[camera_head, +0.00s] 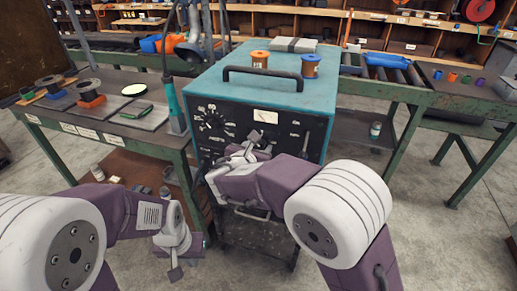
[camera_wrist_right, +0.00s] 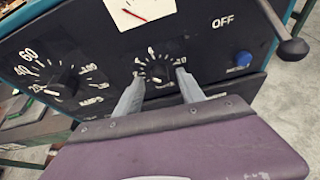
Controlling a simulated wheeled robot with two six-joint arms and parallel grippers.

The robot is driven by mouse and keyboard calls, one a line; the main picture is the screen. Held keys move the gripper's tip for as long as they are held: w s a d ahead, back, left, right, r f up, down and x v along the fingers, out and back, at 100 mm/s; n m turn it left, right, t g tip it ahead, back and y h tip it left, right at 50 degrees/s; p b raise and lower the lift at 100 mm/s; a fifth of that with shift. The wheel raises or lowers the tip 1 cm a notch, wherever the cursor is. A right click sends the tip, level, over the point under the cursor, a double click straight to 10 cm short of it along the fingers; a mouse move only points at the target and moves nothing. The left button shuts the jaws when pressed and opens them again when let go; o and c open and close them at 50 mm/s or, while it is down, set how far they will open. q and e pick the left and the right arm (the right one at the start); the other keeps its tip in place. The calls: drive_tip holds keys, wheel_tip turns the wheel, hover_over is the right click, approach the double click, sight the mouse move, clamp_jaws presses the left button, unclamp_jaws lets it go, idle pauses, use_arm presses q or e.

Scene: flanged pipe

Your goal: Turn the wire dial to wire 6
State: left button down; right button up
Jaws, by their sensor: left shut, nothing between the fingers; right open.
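The wire dial (camera_wrist_right: 158,70) is a small black knob with white numbers around it, low on the machine's dark front panel. In the right wrist view my right gripper (camera_wrist_right: 160,82) is open, with one finger on each side of the dial. I cannot tell whether the fingers touch it. The knob's exact setting is too small to read surely. In the head view my right gripper (camera_head: 243,153) is at the panel and its arm hides the dial. My left gripper (camera_head: 175,270) is shut and empty, low in front of the machine, pointing down.
The teal welding machine (camera_head: 225,75) carries two spools on top. The amps dial (camera_wrist_right: 65,85) is left of the wire dial, and a gauge (camera_wrist_right: 140,8) is above. A lever with a ball end (camera_wrist_right: 292,48) sticks out at right, near a blue button (camera_wrist_right: 243,58).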

drive_tip(key=shift+w+f, duration=0.15)
drive_tip(key=shift+w, duration=0.15)
clamp_jaws()
drive_tip(key=shift+d+f+b, duration=0.1)
drive_tip(key=shift+f+b, duration=0.05)
drive_tip(key=shift+b, duration=0.6)
drive_tip(key=m+y+b, duration=0.1)
drive_tip(key=b, duration=0.3)
drive_tip(key=m+t+y+b, duration=0.1)
drive_tip(key=m+b, duration=0.1)
drive_tip(key=b, duration=0.2)
drive_tip(key=m+b, duration=0.1)
drive_tip(key=b, duration=0.3)
drive_tip(key=shift+s+d+f+m+y, duration=0.1)
drive_tip(key=shift+d+f+m+y, duration=0.1)
drive_tip(key=shift+f+m+y, duration=0.15)
drive_tip(key=shift+r+m+t+y+b, duration=0.25)
drive_tip(key=shift+r+m+t+b, duration=0.2)
drive_tip(key=shift+b, duration=0.9)
unclamp_jaws()
drive_tip(key=shift+s, duration=0.15)
